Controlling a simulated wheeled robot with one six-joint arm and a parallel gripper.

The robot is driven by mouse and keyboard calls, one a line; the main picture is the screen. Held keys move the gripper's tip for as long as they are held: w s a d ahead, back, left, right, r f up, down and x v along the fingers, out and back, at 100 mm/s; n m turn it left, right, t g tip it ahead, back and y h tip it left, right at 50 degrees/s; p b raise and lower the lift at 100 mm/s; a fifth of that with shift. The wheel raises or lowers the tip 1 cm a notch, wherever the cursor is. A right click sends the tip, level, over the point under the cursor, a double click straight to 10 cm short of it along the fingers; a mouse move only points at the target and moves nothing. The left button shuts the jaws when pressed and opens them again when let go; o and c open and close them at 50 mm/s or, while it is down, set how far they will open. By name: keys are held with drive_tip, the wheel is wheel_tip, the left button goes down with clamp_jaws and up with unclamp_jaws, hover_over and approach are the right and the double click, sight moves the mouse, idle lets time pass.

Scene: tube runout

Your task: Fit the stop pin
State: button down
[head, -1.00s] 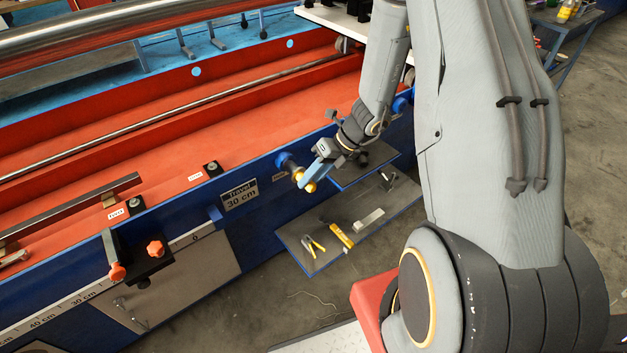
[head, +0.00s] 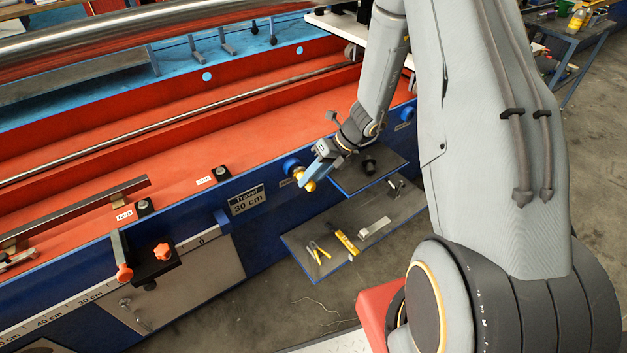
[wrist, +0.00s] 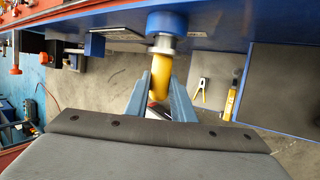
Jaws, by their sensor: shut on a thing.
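The stop pin has a yellow grip (wrist: 160,75) and a metal part above it in the wrist view. My gripper (wrist: 158,100) has its blue jaws on either side of the yellow grip and is shut on it. In the head view, my gripper (head: 307,178) holds the pin, and yellow (head: 309,186) shows at the jaws. The pin's metal end meets a blue round boss (wrist: 166,22) on the blue side rail; I cannot tell how deep it goes. The boss (head: 291,164) also shows in the head view, just up and left of the jaws.
A clamp with orange knobs (head: 155,262) sits further left. Below the rail, a grey shelf (head: 310,232) carries yellow-handled pliers (head: 319,252) and a yellow tool (head: 345,241).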

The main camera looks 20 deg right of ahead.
drive_tip(key=shift+w+a, duration=0.25)
drive_tip(key=shift+w, duration=0.45)
drive_tip(key=c, duration=1.4)
unclamp_jaws()
drive_tip(key=shift+w, duration=0.1)
drive_tip(key=shift+c, duration=0.2)
drive_tip(key=shift+r, duration=0.1)
drive_tip(key=v, duration=0.7)
drive_tip(key=shift+d+r, duration=0.2)
drive_tip(key=shift+r, duration=0.05)
drive_tip(key=s+a+r+n+h, duration=0.1)
drive_tip(key=s+r+n+h, duration=0.1)
drive_tip(key=s+r+n, duration=0.2)
drive_tip(key=s+a+r+n+g+h, duration=0.1)
drive_tip(key=s+r+n, duration=0.4)
drive_tip(key=s+n, duration=0.6)
drive_tip(key=s+a+r+n+h, duration=0.1)
drive_tip(key=s+r+n+h, duration=0.2)
drive_tip(key=n, duration=1.5)
drive_tip(key=s+r, duration=0.2)
drive_tip(key=s, duration=0.3)
drive_tip(key=shift+r+g+h+p, duration=0.25)
drive_tip(key=shift+g+h+p, duration=0.05)
drive_tip(key=shift+p, duration=0.05)
